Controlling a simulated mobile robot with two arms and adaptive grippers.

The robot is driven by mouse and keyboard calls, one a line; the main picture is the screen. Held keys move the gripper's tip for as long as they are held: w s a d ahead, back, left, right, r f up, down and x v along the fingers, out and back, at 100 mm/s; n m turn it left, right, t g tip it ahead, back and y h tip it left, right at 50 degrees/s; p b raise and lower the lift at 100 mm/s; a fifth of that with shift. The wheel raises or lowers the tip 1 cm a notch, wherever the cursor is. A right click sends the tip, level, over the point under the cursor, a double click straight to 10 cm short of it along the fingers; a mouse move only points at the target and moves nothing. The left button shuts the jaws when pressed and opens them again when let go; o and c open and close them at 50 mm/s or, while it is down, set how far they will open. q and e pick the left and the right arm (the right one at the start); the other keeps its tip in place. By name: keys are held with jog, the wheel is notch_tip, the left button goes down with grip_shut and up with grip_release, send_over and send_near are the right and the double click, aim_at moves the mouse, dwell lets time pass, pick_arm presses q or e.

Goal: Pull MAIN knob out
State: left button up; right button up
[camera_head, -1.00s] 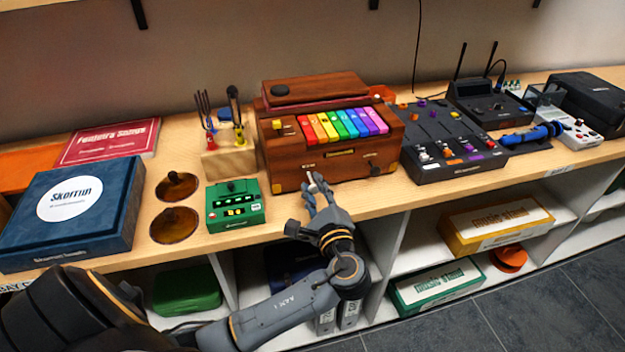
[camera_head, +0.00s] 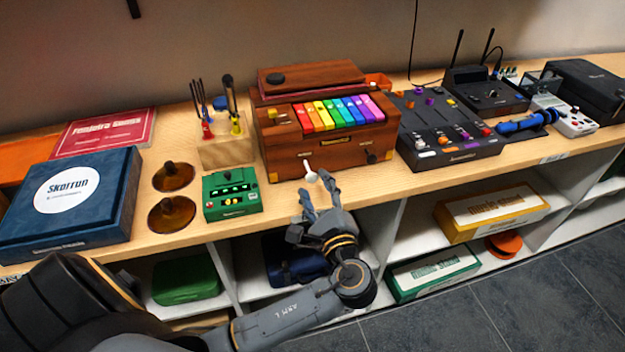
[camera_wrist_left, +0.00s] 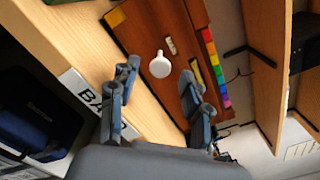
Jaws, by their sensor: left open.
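A brown wooden instrument box (camera_head: 285,155) with rainbow keys stands on the wooden shelf top. A white knob (camera_head: 311,176) on a short stem sticks out from the left part of its front. The small label by it is unreadable. My left gripper (camera_head: 316,186) is open, just in front of and below the knob. In the left wrist view the knob (camera_wrist_left: 160,66) shows between the two spread fingertips (camera_wrist_left: 158,77), apart from both. My right gripper is not in view.
A green pedal (camera_head: 231,195) and two brown discs (camera_head: 172,215) lie left of the box. A black mixer (camera_head: 450,150) stands close on its right. The floor (camera_head: 520,300) in front is clear.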

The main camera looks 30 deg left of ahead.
pick_arm(q)
jog(key=v, duration=0.9)
jog(key=shift+f, duration=0.1)
notch_tip(320, 180, down, 22)
jog(key=w+d+m+g+h, duration=0.1)
jog(key=w+d+m+h, duration=0.15)
jog(key=h, duration=0.35)
jog(key=s+a+f+n+g+h, duration=0.15)
jog(key=s+f, duration=0.25)
jog(key=f, duration=0.5)
jog(key=s+f+n+g+h, duration=0.1)
jog(key=s+f+g+h, duration=0.15)
jog(key=f, duration=0.65)
jog(key=s+a+f+n+g+h, duration=0.1)
jog(key=s+f+n, duration=0.4)
jog(key=s, duration=0.5)
jog(key=s+a+f+n+g+h, duration=0.1)
jog(key=s+f+n+g, duration=0.1)
jog(key=s+f+n, duration=0.2)
jog(key=s+a+f+n+g+h, duration=0.1)
jog(key=s+f+n, duration=0.4)
jog(key=s+f, duration=0.5)
jog(key=s+g, duration=0.1)
jog(key=s, duration=0.6)
jog(key=shift+n+g+h, duration=0.3)
jog(key=shift+h, duration=0.1)
